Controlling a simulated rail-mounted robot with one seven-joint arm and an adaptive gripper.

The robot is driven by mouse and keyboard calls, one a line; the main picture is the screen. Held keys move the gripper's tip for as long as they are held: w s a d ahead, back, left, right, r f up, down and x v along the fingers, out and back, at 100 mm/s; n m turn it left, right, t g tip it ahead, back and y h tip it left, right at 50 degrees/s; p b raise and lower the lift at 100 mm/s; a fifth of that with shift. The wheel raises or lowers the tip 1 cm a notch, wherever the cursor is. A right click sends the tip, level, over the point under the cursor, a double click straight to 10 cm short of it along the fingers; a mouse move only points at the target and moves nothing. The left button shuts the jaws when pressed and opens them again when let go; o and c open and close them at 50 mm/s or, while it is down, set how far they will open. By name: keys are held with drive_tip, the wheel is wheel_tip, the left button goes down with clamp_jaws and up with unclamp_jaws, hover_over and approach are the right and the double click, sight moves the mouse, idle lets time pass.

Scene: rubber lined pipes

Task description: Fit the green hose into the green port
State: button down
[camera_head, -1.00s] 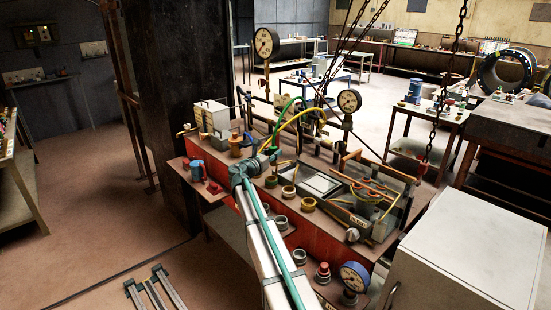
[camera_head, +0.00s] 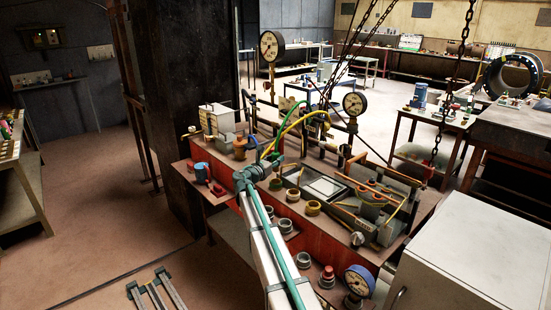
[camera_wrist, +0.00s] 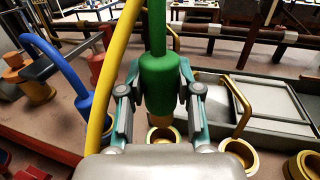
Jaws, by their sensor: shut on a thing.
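My gripper (camera_wrist: 160,95) is shut on the green hose (camera_wrist: 162,75) at its thick green end piece, which hangs roughly upright with a brass-coloured tip pointing down. In the wrist view, a brass-coloured ring port (camera_wrist: 164,134) shows just below the tip. I cannot tell whether the tip touches it or is inside it.
A yellow hose (camera_wrist: 118,65) and a blue hose (camera_wrist: 60,62) run close left of my gripper. Another ring port (camera_wrist: 240,100) and a framed panel (camera_wrist: 283,95) stand to the right. A pressure gauge (camera_head: 354,104) rises from the bench (camera_head: 318,240). More ring ports line its front.

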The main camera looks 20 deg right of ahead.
drive_tip(key=shift+f+b, duration=0.85)
drive_tip(key=shift+f, duration=0.95)
drive_tip(key=shift+f+b, duration=0.85)
drive_tip(key=shift+f, duration=1.05)
idle(0.4)
drive_tip(key=c, duration=0.7)
unclamp_jaws()
drive_tip(key=shift+a, duration=0.1)
drive_tip(key=v, duration=1.2)
drive_tip(key=shift+f, duration=0.1)
